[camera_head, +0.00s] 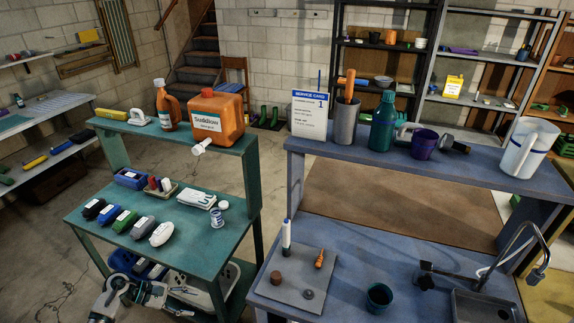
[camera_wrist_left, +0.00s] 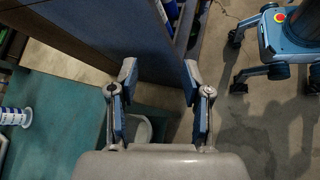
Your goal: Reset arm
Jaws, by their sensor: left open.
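My left gripper (camera_wrist_left: 160,82) is open in the left wrist view, its two fingers apart with nothing between them. Beyond the fingers are the dark side of a bench and the concrete floor. In the head view my left arm comes in at the lower left, and the left gripper (camera_head: 150,293) is low beside the front of the green bench (camera_head: 185,240). Its fingertips are hard to make out there. My right arm and gripper are not in view.
The green bench holds dark, blue, green and grey items, with an orange jug (camera_head: 216,118) on its upper shelf. The blue bench (camera_head: 400,250) at right holds a grey mat (camera_head: 300,262), a teal cup (camera_head: 379,297) and a faucet (camera_head: 515,240). Floor shows between the benches.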

